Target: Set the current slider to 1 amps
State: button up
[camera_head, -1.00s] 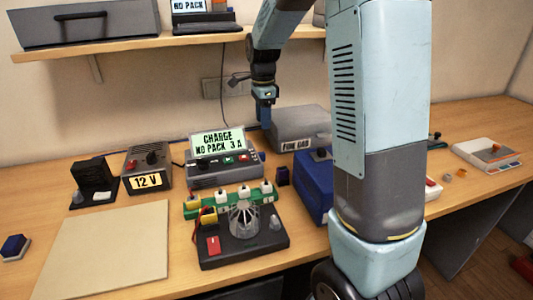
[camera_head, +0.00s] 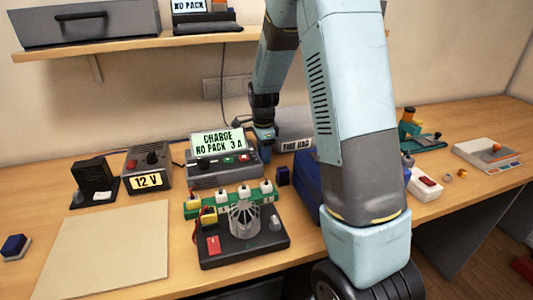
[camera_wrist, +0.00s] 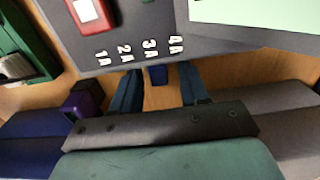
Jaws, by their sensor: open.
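The charger (camera_head: 210,180) stands on the bench, its tilted screen (camera_head: 218,142) reading CHARGE NO PACK 3 A. In the wrist view its dark casing (camera_wrist: 125,22) carries marks 1A to 4A along one edge. A small blue slider knob (camera_wrist: 157,76) sits at that edge, nearest the 3A mark. My gripper (camera_head: 264,150) is down at the charger's right side. In the wrist view its open fingers (camera_wrist: 159,88) stand on either side of the knob, with visible gaps. Whether they touch it lower down cannot be told. The slider is hidden in the head view.
A grey fuse box (camera_head: 294,143) and a blue box (camera_head: 306,178) stand close right of my gripper. A small dark purple block (camera_head: 283,176) is near the charger. The pale mat (camera_head: 100,252) is clear.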

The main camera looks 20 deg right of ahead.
jog(key=shift+f, duration=0.15)
grip_shut()
dwell(0.4)
